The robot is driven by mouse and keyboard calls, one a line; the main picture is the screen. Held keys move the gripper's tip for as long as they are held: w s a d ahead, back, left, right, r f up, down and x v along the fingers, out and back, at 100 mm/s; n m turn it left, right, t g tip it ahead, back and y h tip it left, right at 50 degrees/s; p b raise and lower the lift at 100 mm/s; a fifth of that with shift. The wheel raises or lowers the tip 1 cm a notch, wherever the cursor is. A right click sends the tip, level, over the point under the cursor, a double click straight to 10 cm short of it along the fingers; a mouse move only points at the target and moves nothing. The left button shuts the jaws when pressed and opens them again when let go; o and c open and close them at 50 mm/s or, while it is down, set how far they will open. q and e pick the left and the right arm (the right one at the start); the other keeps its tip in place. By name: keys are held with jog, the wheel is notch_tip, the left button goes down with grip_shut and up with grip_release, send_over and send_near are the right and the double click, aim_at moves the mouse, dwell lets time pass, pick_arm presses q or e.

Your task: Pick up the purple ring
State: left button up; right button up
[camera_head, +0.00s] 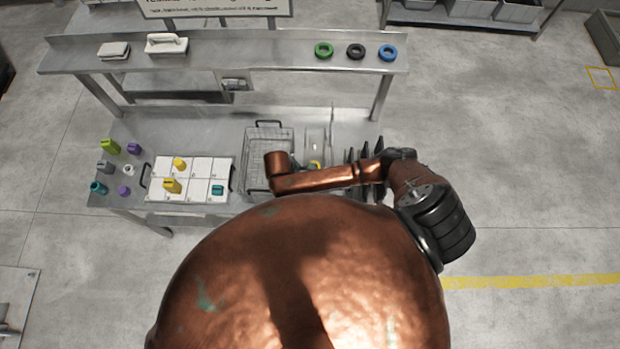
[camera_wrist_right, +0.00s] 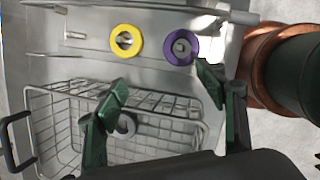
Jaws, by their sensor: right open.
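The purple ring (camera_wrist_right: 180,47) lies at the top of the right wrist view, around a short grey peg or knob on the metal surface. Beside it, to the left, a yellow ring (camera_wrist_right: 126,40) sits around a similar peg; a bit of yellow also shows behind my arm in the head view (camera_head: 314,165). My right gripper (camera_wrist_right: 160,77) is open and empty, its green fingers apart, with the purple ring beyond the right finger's tip and not between them. In the head view my arm hides the purple ring and the right gripper. My left gripper is out of view.
A wire basket (camera_wrist_right: 68,92) stands below the rings; a grey ring (camera_wrist_right: 126,125) shows near the left finger. A white tray (camera_head: 154,187) with coloured pieces and several loose pieces lie left. Dark upright plates (camera_head: 364,152) stand right. Green, black and blue rings lie on the shelf (camera_head: 270,55).

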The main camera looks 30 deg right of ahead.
jog(key=s+f+n, duration=0.2)
jog(key=s, duration=0.1)
jog(key=shift+s+d+f+g+h, duration=0.2)
jog(key=shift+s+g+h, duration=0.1)
jog(key=shift+h, duration=0.1)
jog(key=shift+a+p+x, duration=0.15)
jog(key=shift+p+x, duration=0.25)
jog(key=shift+x, duration=1.1)
jog(key=shift+a+p+x, duration=0.15)
jog(key=shift+p+x, duration=0.2)
jog(key=shift+x, duration=1.15)
jog(key=shift+w+f, duration=0.1)
jog(key=shift+f, duration=0.05)
jog(key=shift+c, duration=0.5)
jog(key=c, duration=1.1)
notch_tip(320, 180, up, 18)
jog(key=shift+r+b, duration=0.1)
jog(key=shift+b, duration=0.35)
jog(key=shift+w, duration=0.1)
